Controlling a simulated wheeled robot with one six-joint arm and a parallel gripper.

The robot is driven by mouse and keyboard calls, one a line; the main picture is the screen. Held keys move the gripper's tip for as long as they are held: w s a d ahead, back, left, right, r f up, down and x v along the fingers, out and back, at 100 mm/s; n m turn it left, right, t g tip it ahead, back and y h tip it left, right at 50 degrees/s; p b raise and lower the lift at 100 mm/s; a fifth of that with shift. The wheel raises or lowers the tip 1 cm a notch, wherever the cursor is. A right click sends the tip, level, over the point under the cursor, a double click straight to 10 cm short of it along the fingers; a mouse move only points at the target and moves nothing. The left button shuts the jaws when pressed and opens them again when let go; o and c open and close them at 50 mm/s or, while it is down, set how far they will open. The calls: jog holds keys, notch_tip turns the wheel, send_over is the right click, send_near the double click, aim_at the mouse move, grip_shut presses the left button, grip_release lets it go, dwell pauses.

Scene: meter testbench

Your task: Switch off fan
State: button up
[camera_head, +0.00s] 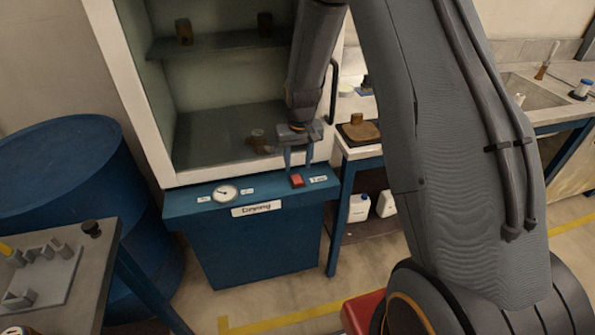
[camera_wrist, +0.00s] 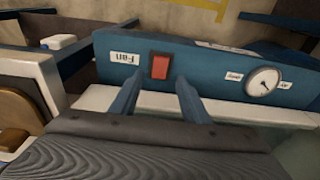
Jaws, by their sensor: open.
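A red switch (camera_head: 297,181) sits on the blue front panel of the cabinet, beside a small white label (camera_head: 319,179). In the wrist view the red switch (camera_wrist: 160,66) is next to a label reading "Fan" (camera_wrist: 125,58), seen upside down. My gripper (camera_head: 298,168) is open and empty, its two blue fingers pointing down at the panel just above the switch. In the wrist view the fingertips (camera_wrist: 158,78) lie on either side of the switch's near edge. I cannot tell whether they touch the panel. The switch's on or off position is unclear.
A round gauge (camera_head: 225,193) and a "Drying" label (camera_head: 257,208) are on the same blue cabinet (camera_head: 262,245). The cabinet's interior (camera_head: 215,130) above is open with small brown items. A blue drum (camera_head: 60,175) stands left, a bench (camera_head: 344,200) with a brown item right.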

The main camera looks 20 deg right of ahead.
notch_tip(320, 180, up, 2)
jog(key=shift+s+r, duration=0.1)
jog(key=shift+r, duration=0.15)
dwell(0.4)
jog(key=s+a+r+b, duration=0.1)
jog(key=s+r, duration=0.4)
jog(key=s, duration=0.7)
jog(key=s+r, duration=0.5)
jog(key=s, duration=0.7)
jog(key=shift+s+a+b, duration=0.25)
jog(key=shift+a+b, duration=0.1)
jog(key=shift+b, duration=0.05)
